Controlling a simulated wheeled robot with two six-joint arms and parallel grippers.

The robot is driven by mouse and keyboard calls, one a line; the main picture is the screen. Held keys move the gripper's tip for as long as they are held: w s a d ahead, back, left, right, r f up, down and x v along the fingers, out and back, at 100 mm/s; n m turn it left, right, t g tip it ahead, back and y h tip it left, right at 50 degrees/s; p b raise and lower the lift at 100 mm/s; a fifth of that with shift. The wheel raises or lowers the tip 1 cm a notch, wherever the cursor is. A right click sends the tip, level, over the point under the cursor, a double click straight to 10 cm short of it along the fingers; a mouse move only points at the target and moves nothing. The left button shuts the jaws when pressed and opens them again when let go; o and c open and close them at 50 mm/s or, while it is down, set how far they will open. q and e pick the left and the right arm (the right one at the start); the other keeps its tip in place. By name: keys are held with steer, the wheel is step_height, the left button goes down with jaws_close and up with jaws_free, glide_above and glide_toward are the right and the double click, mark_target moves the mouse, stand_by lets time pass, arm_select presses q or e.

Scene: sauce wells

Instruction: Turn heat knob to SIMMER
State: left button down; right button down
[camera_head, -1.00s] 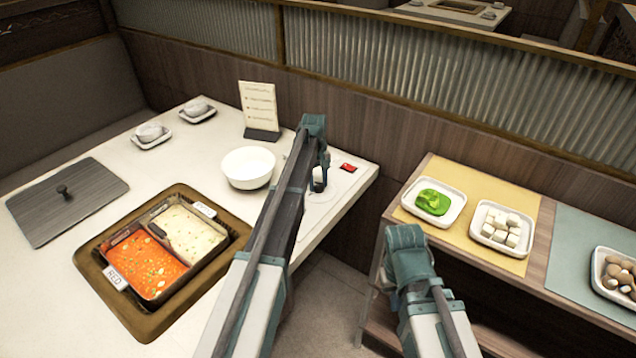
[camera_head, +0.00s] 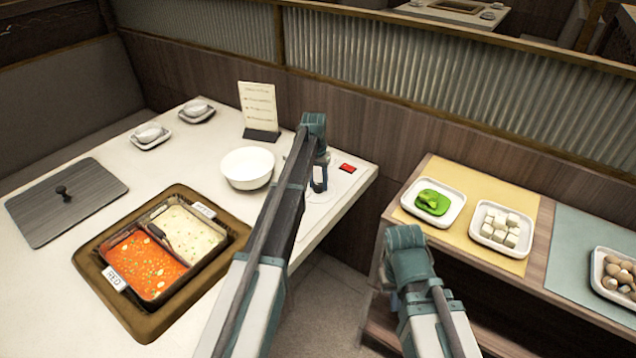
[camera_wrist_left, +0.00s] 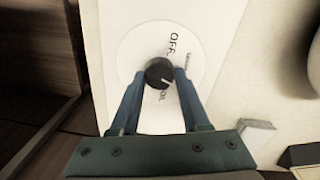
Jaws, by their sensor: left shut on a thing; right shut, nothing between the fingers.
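The heat knob (camera_wrist_left: 159,73) is a small black round knob with a pale pointer line. It stands on a round white dial plate (camera_wrist_left: 135,50) printed with OFF and other words partly covered by my fingers. In the left wrist view the pointer line slants toward the lower right. My left gripper (camera_wrist_left: 160,80) is shut on the knob, one blue finger on each side. In the head view my left gripper (camera_head: 319,186) is over the dial at the table's right end, and the knob is hidden there. My right gripper (camera_head: 392,290) is shut and empty, low in front of the side shelf.
A red switch (camera_head: 347,168) lies beside the dial. A white bowl (camera_head: 248,168), a menu stand (camera_head: 259,108) and a two-part pot (camera_head: 162,208) of red and pale broth are on the table. Plates of food stand on the side shelf (camera_head: 545,230) at right.

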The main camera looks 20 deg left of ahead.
mark_target(316, 184)
arm_select(q)
steer(key=shift+m, duration=0.5)
steer(key=shift+c, duration=1.9)
jaws_free()
steer(key=shift+r, duration=0.1)
step_height(316, 184, up, 14)
steer(key=p, duration=1.3)
steer(key=shift+a+f+p, duration=0.25)
steer(key=shift+a+p, duration=0.1)
